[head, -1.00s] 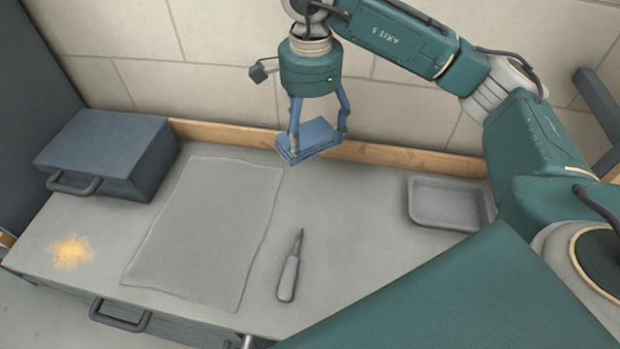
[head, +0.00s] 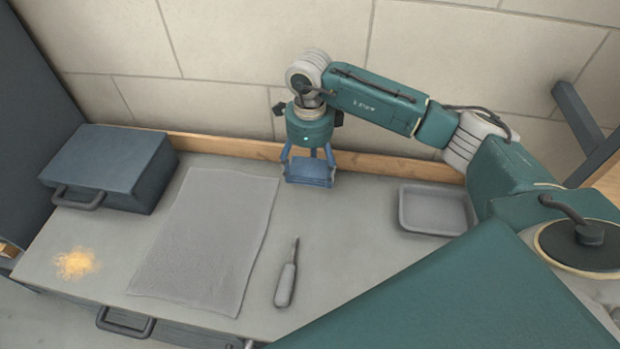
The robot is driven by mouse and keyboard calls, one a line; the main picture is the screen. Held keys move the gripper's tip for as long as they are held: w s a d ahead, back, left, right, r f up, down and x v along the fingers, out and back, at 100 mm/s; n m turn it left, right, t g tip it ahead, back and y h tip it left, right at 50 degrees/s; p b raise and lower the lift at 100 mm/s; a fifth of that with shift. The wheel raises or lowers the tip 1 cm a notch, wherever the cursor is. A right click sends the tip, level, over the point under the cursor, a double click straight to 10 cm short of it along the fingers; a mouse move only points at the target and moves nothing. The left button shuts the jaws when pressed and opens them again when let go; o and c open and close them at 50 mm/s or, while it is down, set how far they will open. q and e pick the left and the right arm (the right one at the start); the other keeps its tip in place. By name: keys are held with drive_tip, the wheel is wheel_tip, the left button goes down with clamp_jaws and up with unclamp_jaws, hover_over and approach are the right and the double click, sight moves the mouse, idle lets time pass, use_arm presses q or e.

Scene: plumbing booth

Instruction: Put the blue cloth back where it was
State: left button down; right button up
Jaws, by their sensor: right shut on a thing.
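The blue cloth (head: 310,172) is a folded pad held between the fingers of my right gripper (head: 308,168). The gripper points down near the back of the bench, in front of the wooden strip and to the right of the grey mat's upper corner. The cloth is low over or on the bench top; I cannot tell whether it touches. My left gripper is not in view.
A grey mat (head: 205,240) lies on the bench with a screwdriver (head: 286,280) to its right. A blue-grey toolbox (head: 110,165) stands at back left, near a patch of yellowish dust (head: 77,264). An empty grey tray (head: 438,210) sits at right.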

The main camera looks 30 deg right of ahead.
drive_tip(key=shift+f, duration=0.95)
wheel_tip(320, 180, down, 4)
drive_tip(key=shift+f+p, duration=0.1)
drive_tip(key=shift+p, duration=0.75)
drive_tip(key=shift+f, duration=0.15)
drive_tip(key=shift+f+b, duration=0.2)
drive_tip(key=shift+b, duration=0.1)
drive_tip(key=o, duration=1.1)
